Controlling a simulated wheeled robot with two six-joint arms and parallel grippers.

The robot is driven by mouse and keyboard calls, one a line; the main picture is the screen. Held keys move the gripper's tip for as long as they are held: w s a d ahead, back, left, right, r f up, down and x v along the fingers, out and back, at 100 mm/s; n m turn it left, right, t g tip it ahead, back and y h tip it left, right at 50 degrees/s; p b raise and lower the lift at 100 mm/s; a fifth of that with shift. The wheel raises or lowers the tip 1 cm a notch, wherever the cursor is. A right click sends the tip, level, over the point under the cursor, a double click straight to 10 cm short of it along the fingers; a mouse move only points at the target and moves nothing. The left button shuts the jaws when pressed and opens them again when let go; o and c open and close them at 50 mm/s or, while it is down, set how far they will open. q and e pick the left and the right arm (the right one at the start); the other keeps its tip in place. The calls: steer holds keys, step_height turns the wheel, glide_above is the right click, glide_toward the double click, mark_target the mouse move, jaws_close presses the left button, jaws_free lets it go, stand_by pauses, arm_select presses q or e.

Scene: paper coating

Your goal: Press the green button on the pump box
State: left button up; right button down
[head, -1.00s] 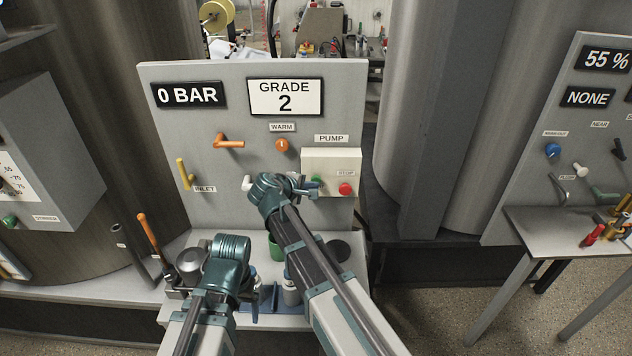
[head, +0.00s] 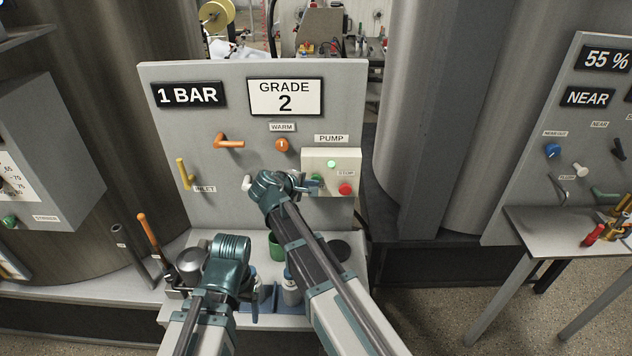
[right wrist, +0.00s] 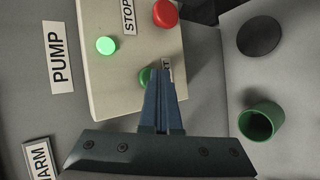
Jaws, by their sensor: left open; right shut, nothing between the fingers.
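The pale pump box (head: 352,162) is on the upright grey panel, under the PUMP label. Its green lamp (head: 331,164) glows, as it also does in the right wrist view (right wrist: 106,45). The green button (right wrist: 145,76) is partly hidden behind the tips of my right gripper (right wrist: 163,76). The closed, empty fingers of that gripper (head: 313,184) are at the button; whether they touch it I cannot tell. The red stop button (head: 345,189) is beside them. My left gripper (head: 250,289) is open, low over the bench, its fingers hard to make out.
The panel display (head: 188,95) reads 1 BAR. An orange lever (head: 229,142), an orange knob (head: 281,145) and a yellow lever (head: 185,174) are on the panel. A green cup (right wrist: 262,121) and a dark disc (right wrist: 259,36) are on the bench below the box.

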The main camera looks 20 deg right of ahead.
steer(key=shift+s, duration=0.1)
steer(key=shift+s+a, duration=0.25)
steer(key=shift+s, duration=0.5)
steer(key=s, duration=0.2)
steer(key=s+a, duration=0.1)
steer(key=s, duration=0.1)
steer(key=shift+s+a, duration=0.2)
steer(key=shift+s, duration=0.2)
stand_by(0.6)
steer(key=s+d+f+m+g+y, duration=0.3)
steer(key=s+f+m+g, duration=0.15)
steer(key=s+f, duration=0.3)
steer(key=s+a+f+g+y, duration=0.2)
steer(key=s+a+g+y, duration=0.1)
steer(key=s+a, duration=1.1)
steer(key=shift+s+a+f+m+y, duration=0.25)
steer(key=shift+s+a+m+y, duration=0.15)
steer(key=shift+y, duration=0.4)
